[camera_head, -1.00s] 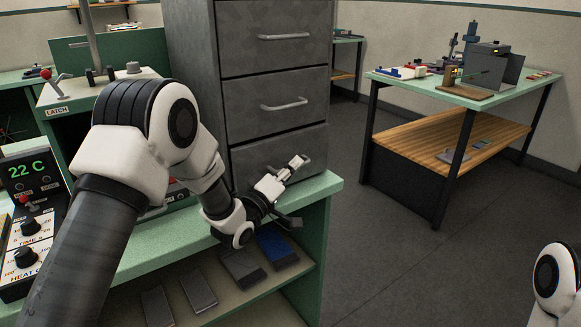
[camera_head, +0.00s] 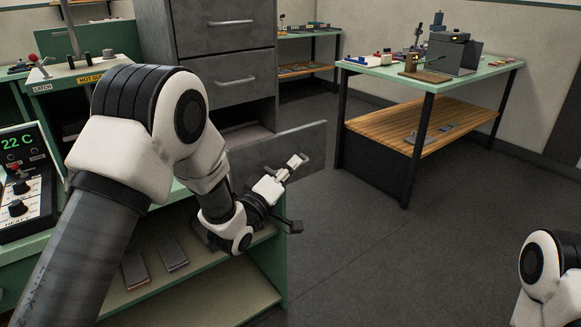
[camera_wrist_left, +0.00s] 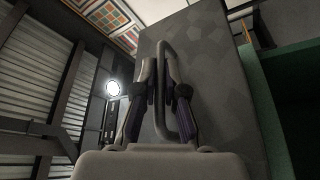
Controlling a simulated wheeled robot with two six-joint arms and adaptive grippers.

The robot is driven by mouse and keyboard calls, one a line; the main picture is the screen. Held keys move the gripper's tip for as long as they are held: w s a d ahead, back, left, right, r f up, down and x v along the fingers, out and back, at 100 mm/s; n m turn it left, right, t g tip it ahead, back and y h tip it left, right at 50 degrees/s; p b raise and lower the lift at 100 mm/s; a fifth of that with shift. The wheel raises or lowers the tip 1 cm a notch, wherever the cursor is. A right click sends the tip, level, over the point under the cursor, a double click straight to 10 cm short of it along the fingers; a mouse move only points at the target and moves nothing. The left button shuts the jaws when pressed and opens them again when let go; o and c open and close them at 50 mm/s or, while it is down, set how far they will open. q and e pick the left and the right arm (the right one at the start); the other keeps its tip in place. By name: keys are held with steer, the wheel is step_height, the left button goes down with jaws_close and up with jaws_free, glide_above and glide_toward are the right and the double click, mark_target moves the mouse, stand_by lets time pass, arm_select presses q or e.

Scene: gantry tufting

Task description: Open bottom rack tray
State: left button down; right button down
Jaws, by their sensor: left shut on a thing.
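The bottom rack tray (camera_head: 307,140) is a dark grey drawer at the base of the grey rack (camera_head: 222,48). It stands pulled out, with a dark gap showing behind its front. My left gripper (camera_head: 292,166) is at the tray's front, shut on its bar handle. In the left wrist view the handle (camera_wrist_left: 163,62) runs between the two fingers of my left gripper (camera_wrist_left: 164,92), against the grey tray front. The two drawers above are shut. Of my right arm only a white joint shows at the lower right; its gripper is out of view.
A control box (camera_head: 28,180) reads 22 C at the left. A green-topped table (camera_head: 400,75) with devices stands at the back right. The floor (camera_head: 350,250) between is clear.

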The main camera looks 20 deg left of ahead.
arm_select(q)
steer(key=shift+s+d, duration=0.2)
steer(key=shift+d, duration=0.05)
arm_select(e)
steer(key=shift+s+d, duration=0.25)
steer(key=shift+d, duration=0.05)
arm_select(q)
steer(key=c, duration=1.5)
jaws_free()
steer(key=v, duration=1.2)
steer(key=shift+f, duration=0.1)
